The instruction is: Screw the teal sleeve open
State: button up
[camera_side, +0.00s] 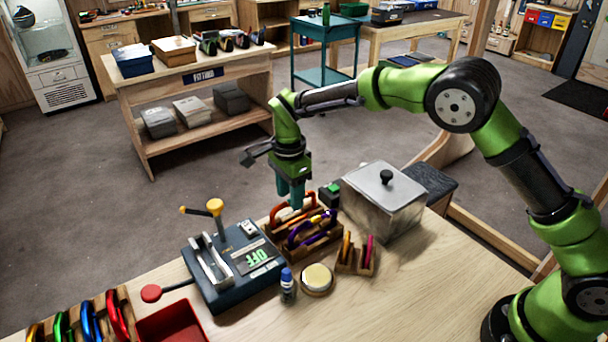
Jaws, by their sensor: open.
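My gripper (291,194) points down, with teal-coloured fingers, just above the back of a wooden rack (318,245). Its jaws are open, though the gap between the fingers is hard to make out. In the rack stand an orange carabiner (279,211) and a purple carabiner (297,238) with a small yellow part near its top. The fingertips are close to the orange carabiner; I cannot tell whether they touch it. I cannot make out a teal sleeve on any carabiner; it may be hidden by the fingers or too small to tell.
A grey test device (232,268) reading "OFF" stands left of the rack. A lidded metal box (383,203) stands close on the right. A small rack (356,262), a round tin (317,279) and a blue bottle (287,287) are in front. The front right tabletop is clear.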

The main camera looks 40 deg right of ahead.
jog(key=shift+w, duration=0.45)
jog(key=shift+f, duration=1.4)
jog(key=shift+s, duration=0.7)
